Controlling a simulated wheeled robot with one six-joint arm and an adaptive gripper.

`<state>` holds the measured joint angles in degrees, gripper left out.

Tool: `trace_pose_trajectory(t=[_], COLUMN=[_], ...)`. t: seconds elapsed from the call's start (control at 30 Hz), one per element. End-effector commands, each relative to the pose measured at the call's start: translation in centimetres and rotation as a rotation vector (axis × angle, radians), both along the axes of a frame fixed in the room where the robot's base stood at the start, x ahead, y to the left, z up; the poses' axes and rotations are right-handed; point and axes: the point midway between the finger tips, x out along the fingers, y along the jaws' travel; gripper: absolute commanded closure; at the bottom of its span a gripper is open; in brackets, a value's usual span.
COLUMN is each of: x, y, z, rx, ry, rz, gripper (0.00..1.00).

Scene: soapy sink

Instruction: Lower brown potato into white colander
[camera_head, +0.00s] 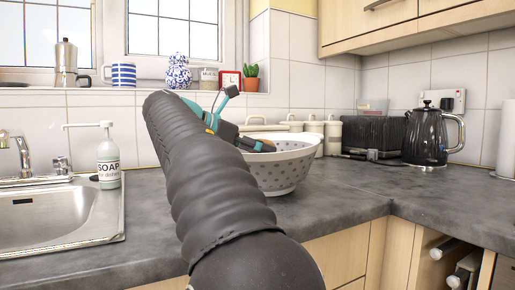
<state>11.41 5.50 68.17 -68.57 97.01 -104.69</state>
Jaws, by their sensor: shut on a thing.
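The white colander (285,172) with dark holes stands on the grey counter, just right of my arm. My arm crosses the middle of the view and hides the colander's left side. My gripper (258,144) reaches over the colander's opening, near its back-left rim. It is shut on the brown potato (268,146), of which only a small brown patch shows at the fingertips. Whether the potato touches the colander's inside cannot be told.
A steel sink (60,215) and soap bottle (108,165) are at the left. White canisters (332,135) and a black toaster-like box (375,133) stand behind the colander. A black kettle (426,137) is at the right. The counter right of the colander is clear.

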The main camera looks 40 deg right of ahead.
Motion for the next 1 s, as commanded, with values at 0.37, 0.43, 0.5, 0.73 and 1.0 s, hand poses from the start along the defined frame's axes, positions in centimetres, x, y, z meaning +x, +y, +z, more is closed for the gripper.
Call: trace_pose_trajectory(t=[0.37, 0.43, 0.5, 0.73, 1.0], x=[0.05, 0.05, 0.05, 0.05, 0.2], y=[-0.06, -0.06, -0.06, -0.06, 0.45], z=[-0.22, -0.22, -0.22, -0.23, -0.03], rx=[0.002, 0.002, 0.002, 0.002, 0.002], ry=[0.004, 0.004, 0.005, 0.005, 0.005], rz=[-0.002, -0.002, -0.001, -0.001, -0.001], gripper=[0.62, 0.62, 0.12, 0.0, 0.0])
